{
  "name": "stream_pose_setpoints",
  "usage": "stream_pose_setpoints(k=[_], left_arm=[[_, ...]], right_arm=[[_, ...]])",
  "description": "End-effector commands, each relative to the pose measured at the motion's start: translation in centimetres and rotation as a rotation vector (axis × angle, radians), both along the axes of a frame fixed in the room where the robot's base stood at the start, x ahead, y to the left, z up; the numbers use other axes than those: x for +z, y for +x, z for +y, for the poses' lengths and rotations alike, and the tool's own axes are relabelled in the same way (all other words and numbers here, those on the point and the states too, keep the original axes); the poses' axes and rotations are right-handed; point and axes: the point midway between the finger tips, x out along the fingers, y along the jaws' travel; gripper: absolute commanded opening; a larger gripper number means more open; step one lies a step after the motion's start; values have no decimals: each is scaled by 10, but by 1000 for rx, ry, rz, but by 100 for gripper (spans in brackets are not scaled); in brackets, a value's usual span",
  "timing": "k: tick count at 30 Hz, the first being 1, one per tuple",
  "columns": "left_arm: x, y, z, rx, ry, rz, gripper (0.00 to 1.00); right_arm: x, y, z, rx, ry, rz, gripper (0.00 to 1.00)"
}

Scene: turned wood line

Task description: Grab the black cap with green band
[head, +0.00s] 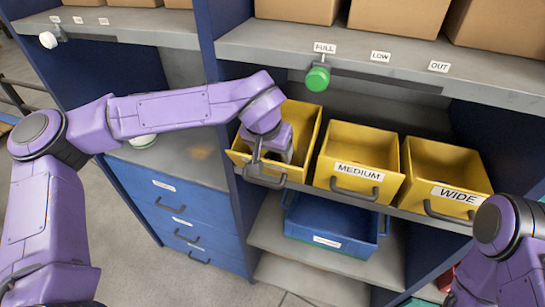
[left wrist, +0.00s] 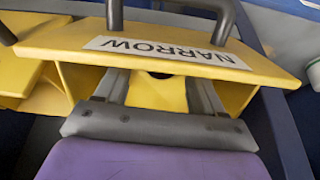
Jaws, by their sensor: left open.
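I cannot make out a black cap with a green band in either view. My left gripper (head: 270,165) is at the leftmost yellow bin (head: 311,134), reaching down at its front. In the left wrist view the two grey fingers (left wrist: 158,92) are apart, with yellow bin surface between them. A small dark patch shows between the fingers, too little to identify. The bin's front with the NARROW label (left wrist: 170,50) is close to the fingers. The inside of this bin is mostly hidden by my arm. My right gripper is out of the picture.
Beside it stand the MEDIUM bin (head: 376,144) and WIDE bin (head: 462,170). A green knob (head: 317,78) hangs under the FULL label. A blue bin (head: 318,242) sits below. A pale round thing (head: 143,141) lies on the left counter.

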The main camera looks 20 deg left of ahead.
Motion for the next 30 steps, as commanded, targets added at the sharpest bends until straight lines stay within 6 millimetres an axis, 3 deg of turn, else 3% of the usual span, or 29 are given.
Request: stream_pose_setpoints(k=[8, 13, 23, 30], left_arm=[[-5, 2, 1, 2, -1, -1, 65], [-5, 2, 1, 2, -1, -1, 10], [-3, 2, 1, 2, 0, -1, 9], [25, 3, 1, 2, 0, -9, 9]], right_arm=[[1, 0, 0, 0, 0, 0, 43], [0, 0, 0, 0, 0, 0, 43], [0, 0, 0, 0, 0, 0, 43], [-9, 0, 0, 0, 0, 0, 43]])
